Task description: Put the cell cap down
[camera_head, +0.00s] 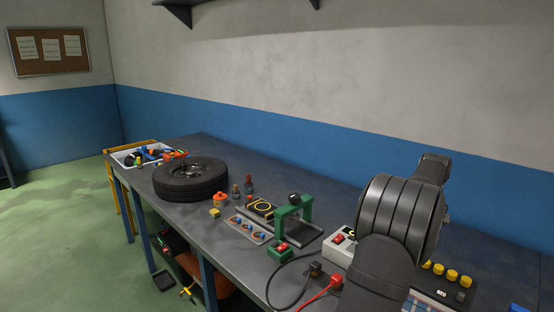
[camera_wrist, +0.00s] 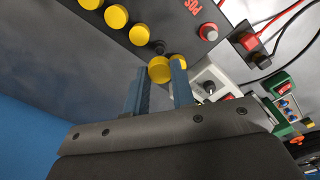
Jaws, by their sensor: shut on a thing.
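In the wrist view my gripper (camera_wrist: 160,78) has its two blue fingers around a yellow round cell cap (camera_wrist: 158,69) and is shut on it. The cap is at the fingertips, beside the dark battery (camera_wrist: 200,12) and its row of yellow caps (camera_wrist: 116,16). A dark round spot, perhaps an open cell, shows just past the held cap. I cannot tell how high the cap is. In the head view my arm hides the gripper and held cap; the battery's yellow caps (camera_head: 452,275) show at the lower right.
A grey box with a red switch (camera_head: 339,240), red and black clamps (camera_head: 335,281) with cables, and a green press (camera_head: 294,214) stand left of the battery. A tyre (camera_head: 190,180) and a filled tray (camera_head: 121,155) are farther off. Bare bench (camera_wrist: 75,75) shows beside the battery.

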